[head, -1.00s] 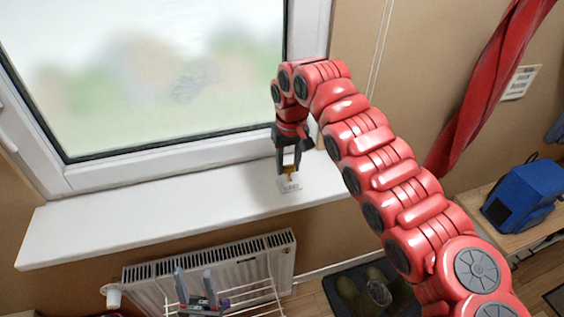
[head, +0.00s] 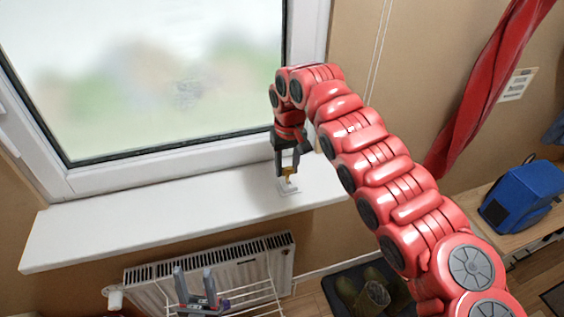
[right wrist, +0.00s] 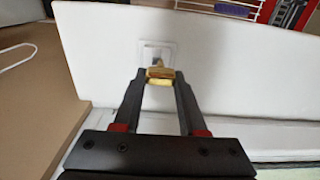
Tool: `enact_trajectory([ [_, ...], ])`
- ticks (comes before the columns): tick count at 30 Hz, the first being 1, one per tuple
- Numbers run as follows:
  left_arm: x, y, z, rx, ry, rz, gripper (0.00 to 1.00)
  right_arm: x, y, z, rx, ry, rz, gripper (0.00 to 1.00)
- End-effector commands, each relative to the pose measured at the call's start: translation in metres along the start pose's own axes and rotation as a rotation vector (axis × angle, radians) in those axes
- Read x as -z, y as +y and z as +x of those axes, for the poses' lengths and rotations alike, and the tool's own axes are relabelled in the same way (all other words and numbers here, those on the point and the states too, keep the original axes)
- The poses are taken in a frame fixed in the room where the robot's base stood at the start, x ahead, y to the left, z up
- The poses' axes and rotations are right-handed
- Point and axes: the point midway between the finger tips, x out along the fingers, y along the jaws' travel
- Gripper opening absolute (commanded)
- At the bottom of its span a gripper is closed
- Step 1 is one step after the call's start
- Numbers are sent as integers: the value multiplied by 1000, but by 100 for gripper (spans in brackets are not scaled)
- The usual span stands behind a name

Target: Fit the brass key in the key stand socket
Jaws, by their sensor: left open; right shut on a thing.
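My right gripper (head: 288,173) is shut on the brass key (head: 288,172) above the white windowsill. In the right wrist view the key (right wrist: 160,75) sits between the fingertips of the right gripper (right wrist: 160,80). The small pale key stand (head: 289,188) stands on the sill directly below the key. In the right wrist view the stand (right wrist: 158,48) shows just beyond the key, and its socket is partly hidden. I cannot tell whether the key touches the socket. My left gripper (head: 195,280) is open and empty, low in front of the radiator.
The white windowsill (head: 130,225) is otherwise clear to the left of the stand. Below it are a radiator (head: 265,252) and a wire rack (head: 255,292). The window frame (head: 210,153) stands behind. A blue bag (head: 522,195) sits on a bench at the right.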

Motion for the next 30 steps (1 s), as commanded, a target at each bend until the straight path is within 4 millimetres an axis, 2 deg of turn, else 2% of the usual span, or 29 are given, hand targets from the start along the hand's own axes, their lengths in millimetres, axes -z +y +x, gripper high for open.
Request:
enact_trajectory([
  [12,2,-1,15,0,0,0,50,4,6,0,-10,-5,9,0],
  [30,2,-1,14,0,0,0,50,4,8,3,-11,-6,11,0],
])
